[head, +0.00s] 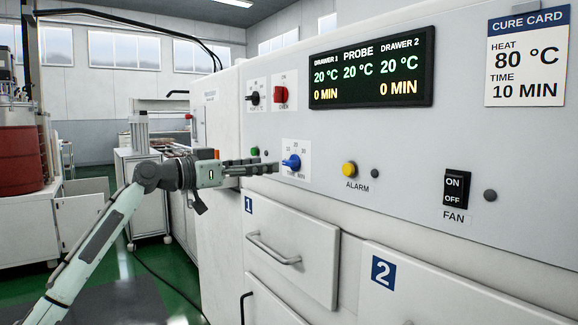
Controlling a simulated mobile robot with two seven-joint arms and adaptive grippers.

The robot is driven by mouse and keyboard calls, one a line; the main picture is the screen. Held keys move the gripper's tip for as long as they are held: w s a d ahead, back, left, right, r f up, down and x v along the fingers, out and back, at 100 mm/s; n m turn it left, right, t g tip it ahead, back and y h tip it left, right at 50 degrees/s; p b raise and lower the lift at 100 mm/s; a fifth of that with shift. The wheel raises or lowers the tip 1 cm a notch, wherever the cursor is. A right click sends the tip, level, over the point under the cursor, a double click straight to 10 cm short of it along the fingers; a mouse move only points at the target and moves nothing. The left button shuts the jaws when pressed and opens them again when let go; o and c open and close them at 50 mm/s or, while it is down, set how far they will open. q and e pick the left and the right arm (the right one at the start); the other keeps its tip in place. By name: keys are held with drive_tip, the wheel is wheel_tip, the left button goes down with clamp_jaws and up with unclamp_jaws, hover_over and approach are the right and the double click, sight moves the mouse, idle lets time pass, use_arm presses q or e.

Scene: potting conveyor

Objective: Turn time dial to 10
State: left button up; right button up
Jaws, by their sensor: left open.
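The blue time dial (291,162) is on the oven's front panel, on a white plate labelled TIME MIN with 10, 20 and 30 around it. The exact setting of its pointer is too small to read. My left gripper (272,168) is open, its fingers pointing right, with the tips just left of the dial. I cannot tell whether they touch it. The display (371,70) shows 0 MIN for both drawers and 20 °C for both drawers and the probe. My right gripper is out of view.
A red knob (281,95), a black knob (254,98), a yellow alarm button (349,169) and a fan switch (456,189) share the panel. A cure card (526,55) reads 80 °C, 10 MIN.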

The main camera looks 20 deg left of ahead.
sight(286, 163)
use_arm(q)
drive_tip(key=p+x, duration=0.1)
drive_tip(key=x, duration=0.4)
drive_tip(key=shift+d, duration=0.15)
drive_tip(key=shift+w+d+f, duration=0.1)
drive_tip(key=shift+w+d, duration=0.3)
drive_tip(key=shift+w, duration=0.2)
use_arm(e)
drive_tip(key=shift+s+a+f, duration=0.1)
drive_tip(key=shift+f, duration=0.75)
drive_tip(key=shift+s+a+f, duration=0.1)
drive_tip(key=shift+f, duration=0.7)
use_arm(q)
drive_tip(key=c, duration=1.2)
